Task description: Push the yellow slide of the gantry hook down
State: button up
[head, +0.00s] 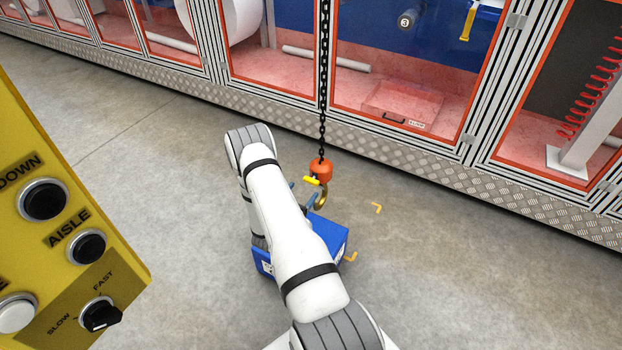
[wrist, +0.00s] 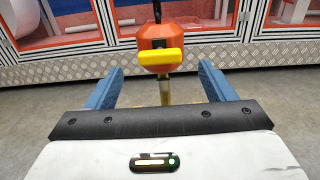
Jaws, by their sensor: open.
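The gantry hook hangs on a black chain (head: 323,85). Its orange block (head: 320,168) carries the yellow slide (head: 312,180) on the side facing my arm, with the brass hook (head: 322,196) below. In the wrist view the yellow slide (wrist: 155,55) lies across the front of the orange block (wrist: 180,36), above and beyond my fingertips. My gripper (wrist: 160,85) is open, its two blue fingers spread on either side of the hook's shank. The yellow slide sits higher in the picture than the fingers. I cannot tell whether anything touches. The hook's lower part is hidden behind my gripper in the wrist view.
A blue box (head: 325,236) stands on the floor below the hook, partly hidden by my arm. Orange corner marks (head: 377,208) are on the floor beside it. A yellow control panel (head: 75,215) fills the left edge. Glazed machine enclosures line the back; the floor right is clear.

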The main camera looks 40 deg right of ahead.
aim_at(310, 182)
jog(key=b+x, duration=0.1)
jog(key=x, duration=0.6)
jog(key=shift+d, duration=0.15)
jog(key=shift+c, duration=0.2)
